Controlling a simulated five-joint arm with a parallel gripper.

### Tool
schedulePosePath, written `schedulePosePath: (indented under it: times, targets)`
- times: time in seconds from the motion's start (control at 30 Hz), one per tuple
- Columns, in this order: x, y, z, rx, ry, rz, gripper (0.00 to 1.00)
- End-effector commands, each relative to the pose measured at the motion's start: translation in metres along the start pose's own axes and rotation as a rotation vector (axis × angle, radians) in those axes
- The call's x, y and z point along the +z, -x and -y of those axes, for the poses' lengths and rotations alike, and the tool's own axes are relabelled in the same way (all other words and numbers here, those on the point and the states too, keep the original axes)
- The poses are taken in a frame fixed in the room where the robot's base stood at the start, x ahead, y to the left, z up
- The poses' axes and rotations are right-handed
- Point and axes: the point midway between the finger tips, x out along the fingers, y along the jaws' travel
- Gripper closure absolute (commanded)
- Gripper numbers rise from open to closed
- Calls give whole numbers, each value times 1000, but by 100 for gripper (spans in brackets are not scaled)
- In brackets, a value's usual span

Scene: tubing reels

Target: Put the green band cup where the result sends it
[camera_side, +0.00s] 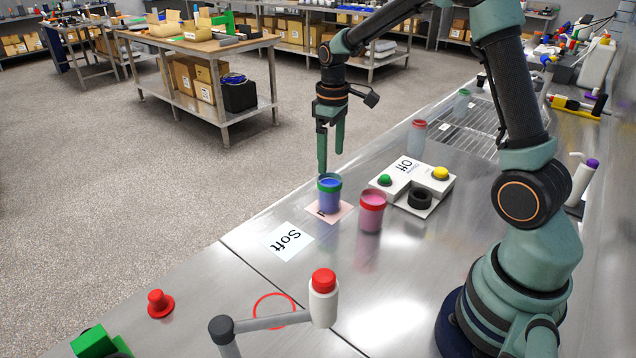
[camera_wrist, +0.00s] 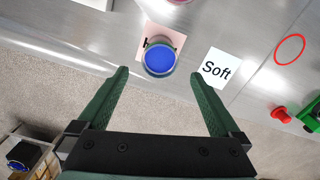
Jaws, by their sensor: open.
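The green band cup (camera_side: 329,197) is a blue cup with a green band near its rim. It stands upright on a pink card (camera_side: 342,214), whose lettering it mostly hides. In the wrist view the cup (camera_wrist: 160,57) shows from above as a blue disc, just beyond my fingertips and roughly centred between them. My gripper (camera_side: 322,168) is open and empty, pointing down, with its tips close above or behind the cup; I see no contact. A white card (camera_side: 287,241) reading "Soft" lies beside the pink card, and also shows in the wrist view (camera_wrist: 216,69).
A pink cup with a red band (camera_side: 372,212) stands close to the right. Behind it is a white device (camera_side: 410,182) marked "Off", with green and yellow knobs and a black ring. A jointed white arm with a red cap (camera_side: 323,298) stands in front, near a red circle (camera_side: 274,311).

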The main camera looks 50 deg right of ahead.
Motion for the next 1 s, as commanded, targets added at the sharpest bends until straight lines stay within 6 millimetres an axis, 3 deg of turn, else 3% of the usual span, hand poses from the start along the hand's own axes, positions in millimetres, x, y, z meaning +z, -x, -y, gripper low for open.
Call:
schedulePosePath:
  times: [0.23, 0.6, 0.8, 1.0]
  targets:
    - [4, 28, 12, 19, -17, -38, 0]
    - [49, 101, 75, 77, -126, -242, 0]
    - [81, 118, 107, 82, -188, -362, 0]
    - [104, 120, 127, 72, -235, -453, 0]
